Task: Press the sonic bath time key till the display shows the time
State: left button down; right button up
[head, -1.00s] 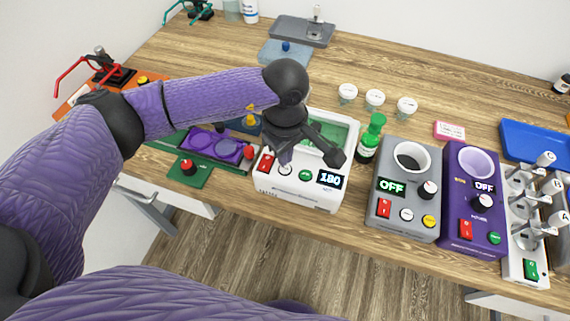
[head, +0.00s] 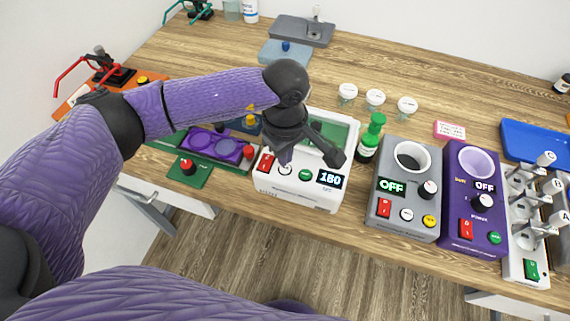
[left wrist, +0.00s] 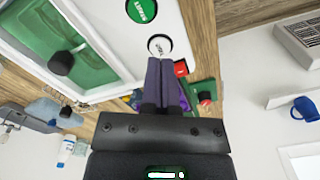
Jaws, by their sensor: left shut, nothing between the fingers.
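The sonic bath (head: 262,189) is a white box with a green basin, standing near the table's front edge. Its display (head: 330,179) reads 180. Its round white key (head: 285,171) lies between a red switch (head: 265,163) and a green button (head: 305,175); the white key, with dark lettering, also shows in the left wrist view (left wrist: 160,45). My left gripper (head: 285,157) is shut and empty, pointing down at the white key. In the left wrist view its fingertips (left wrist: 159,62) are right at the key's edge; I cannot tell whether they touch it. My right gripper is out of view.
A green-capped bottle (head: 366,148) stands close to the bath's right side. Further right are a grey device (head: 405,220) and a purple device (head: 475,235), both displays reading OFF. A green pad with a red knob (head: 188,168) is on the left. Several small jars stand behind.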

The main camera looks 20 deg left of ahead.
pick_arm(q)
jog(key=shift+f+b, duration=0.95)
jog(key=shift+f, duration=0.15)
dwell(0.3)
notch_tip(320, 180, up, 8)
jog(key=p, duration=0.5)
dwell(0.3)
